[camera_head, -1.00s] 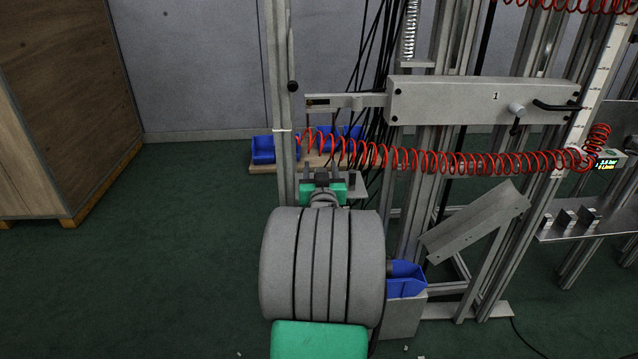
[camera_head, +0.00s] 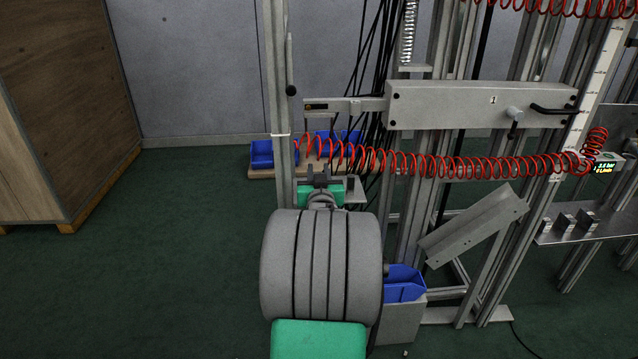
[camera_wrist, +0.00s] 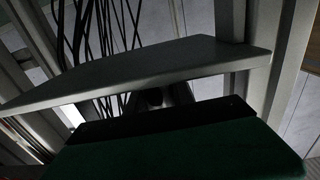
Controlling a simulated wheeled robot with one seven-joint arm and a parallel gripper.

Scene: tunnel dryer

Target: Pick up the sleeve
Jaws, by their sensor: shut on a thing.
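My gripper (camera_head: 319,180) reaches ahead beyond my grey arm, at the small metal shelf (camera_head: 356,190) beside the upright post. Its dark fingers are small in the head view. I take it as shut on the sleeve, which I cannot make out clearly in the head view. In the wrist view, the green-and-black gripper body fills the bottom, and a grey plate crosses in front of it. A small dark rounded shape shows in the shadow between them; I cannot tell whether it is the sleeve or a finger.
Blue bins (camera_head: 275,153) stand behind, another blue bin (camera_head: 403,284) lower right. A wooden crate (camera_head: 60,110) is far left; green floor between is clear.

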